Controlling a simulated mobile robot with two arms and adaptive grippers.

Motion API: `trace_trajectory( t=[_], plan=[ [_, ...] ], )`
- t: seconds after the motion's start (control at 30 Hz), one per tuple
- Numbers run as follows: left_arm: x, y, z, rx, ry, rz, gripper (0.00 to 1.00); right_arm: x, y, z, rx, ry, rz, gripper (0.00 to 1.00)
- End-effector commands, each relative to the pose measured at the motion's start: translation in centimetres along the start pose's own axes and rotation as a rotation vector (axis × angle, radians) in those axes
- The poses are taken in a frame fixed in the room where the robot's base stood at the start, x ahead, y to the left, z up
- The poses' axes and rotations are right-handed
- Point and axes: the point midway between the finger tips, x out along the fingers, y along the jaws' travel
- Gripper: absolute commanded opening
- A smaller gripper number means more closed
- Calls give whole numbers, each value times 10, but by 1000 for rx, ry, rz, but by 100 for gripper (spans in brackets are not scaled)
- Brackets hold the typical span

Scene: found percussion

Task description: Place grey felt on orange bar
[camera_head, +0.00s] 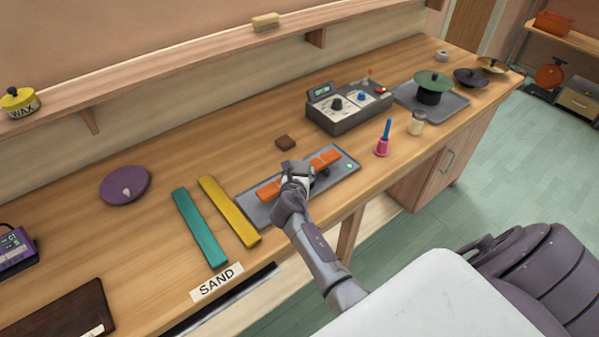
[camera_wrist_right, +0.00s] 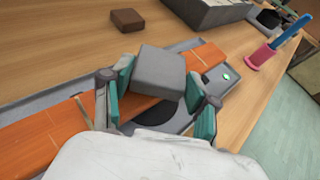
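The orange bar (camera_head: 326,160) lies along a grey tray (camera_head: 345,176) on the workbench. In the right wrist view the bar (camera_wrist_right: 40,138) runs behind my gripper. My right gripper (camera_head: 299,172) is over the middle of the bar. In the right wrist view its teal pads (camera_wrist_right: 159,88) are on either side of a grey block, the grey felt (camera_wrist_right: 160,70), and appear closed on it. The felt overlaps the bar in this view; whether it touches the bar is unclear. In the head view my gripper hides most of the felt. My left gripper is not in view.
A teal bar (camera_head: 200,228) and a yellow bar (camera_head: 229,211) lie left of the tray. A brown block (camera_head: 286,143) and a control box (camera_head: 348,108) are behind it. A pink-and-blue tool (camera_head: 384,140) stands right. Bare bench lies left of the brown block.

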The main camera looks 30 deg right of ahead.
Motion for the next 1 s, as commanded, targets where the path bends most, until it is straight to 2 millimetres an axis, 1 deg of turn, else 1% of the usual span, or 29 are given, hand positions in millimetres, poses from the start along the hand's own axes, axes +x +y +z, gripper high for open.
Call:
trace_trajectory(
  t=[0.03, 0.1, 0.43, 0.53, 0.67, 0.8, 1.0],
  plan=[
    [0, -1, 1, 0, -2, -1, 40, 0, 0, 0, 0, 1, 0, 71],
    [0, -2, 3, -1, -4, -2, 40, 0, 0, 0, 0, 1, -1, 81],
    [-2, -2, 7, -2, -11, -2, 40, -1, 0, 2, 2, 1, 0, 81],
    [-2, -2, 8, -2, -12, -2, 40, -8, 0, 2, 1, 2, 0, 81],
    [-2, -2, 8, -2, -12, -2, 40, -30, 0, 2, 2, 1, 1, 81],
    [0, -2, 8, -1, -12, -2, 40, -61, 0, 1, 3, 2, 1, 81],
    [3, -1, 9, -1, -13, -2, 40, -99, 0, 1, 3, 1, 0, 81]
  ],
)
